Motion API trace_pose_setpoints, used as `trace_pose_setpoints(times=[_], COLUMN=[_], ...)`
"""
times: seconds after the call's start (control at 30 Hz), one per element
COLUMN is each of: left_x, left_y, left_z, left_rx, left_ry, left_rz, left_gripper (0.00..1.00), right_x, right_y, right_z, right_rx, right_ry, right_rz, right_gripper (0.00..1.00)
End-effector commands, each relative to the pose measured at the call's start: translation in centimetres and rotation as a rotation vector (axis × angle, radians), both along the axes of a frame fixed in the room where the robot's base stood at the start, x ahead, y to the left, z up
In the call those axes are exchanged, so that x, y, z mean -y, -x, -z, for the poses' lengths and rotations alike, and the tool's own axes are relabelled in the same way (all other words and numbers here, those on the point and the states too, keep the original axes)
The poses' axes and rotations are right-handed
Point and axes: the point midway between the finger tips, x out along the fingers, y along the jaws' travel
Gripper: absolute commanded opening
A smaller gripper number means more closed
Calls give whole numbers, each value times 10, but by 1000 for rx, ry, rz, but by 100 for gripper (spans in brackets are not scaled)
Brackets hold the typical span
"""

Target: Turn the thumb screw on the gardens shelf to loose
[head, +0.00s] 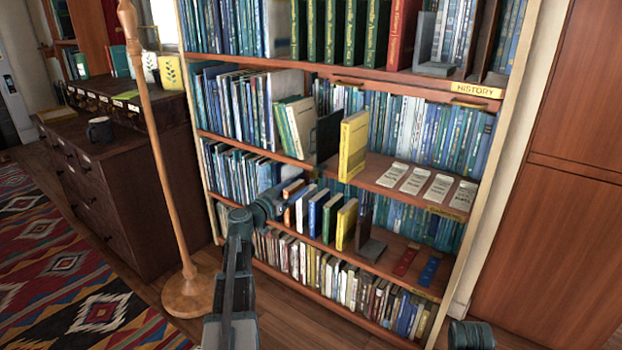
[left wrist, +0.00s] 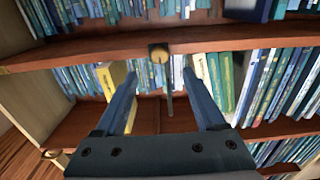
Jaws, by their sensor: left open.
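The thumb screw (left wrist: 158,55) is a round brass knob on a dark plate on a wooden shelf's front edge. It shows in the left wrist view, which looks upside down. My left gripper (left wrist: 164,82) is open, its two fingers on either side of the line to the screw, with nothing between them. In the head view my left gripper (head: 294,190) is at that shelf's front edge, below the white and green books; the screw is not discernible there. The screw's setting cannot be read. My right gripper is not in view.
A yellow book (head: 352,145) and a dark bookend (head: 328,135) stand on this shelf, close to its front edge. Pale cards (head: 415,180) lie to their right. Books (head: 318,210) fill part of the shelf below. A wooden pole (head: 150,130) stands left of my arm.

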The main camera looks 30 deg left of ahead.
Motion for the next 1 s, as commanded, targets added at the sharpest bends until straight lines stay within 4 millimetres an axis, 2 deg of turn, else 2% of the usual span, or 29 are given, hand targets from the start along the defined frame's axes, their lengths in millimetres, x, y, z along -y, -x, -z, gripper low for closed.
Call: trace_pose_setpoints(times=[0.03, 0.1, 0.4, 0.6, 0.93, 1.0], left_x=[0, 1, 5, 7, 8, 8], left_y=[-15, -30, -76, -89, -91, -91], left_z=[0, 0, 0, 0, 0, 0], left_rx=[0, 0, 0, 0, -1, -1], left_ry=[0, 0, 0, 0, 0, 0], left_rz=[4, 3, 2, 2, 1, 1], left_gripper=[72, 72, 72, 72, 72, 61], right_x=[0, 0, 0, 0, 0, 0], right_y=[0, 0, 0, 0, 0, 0], right_z=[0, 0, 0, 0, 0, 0], right_rx=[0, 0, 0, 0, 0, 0], right_ry=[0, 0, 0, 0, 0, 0], right_rz=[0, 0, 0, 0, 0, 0], right_gripper=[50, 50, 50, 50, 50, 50])
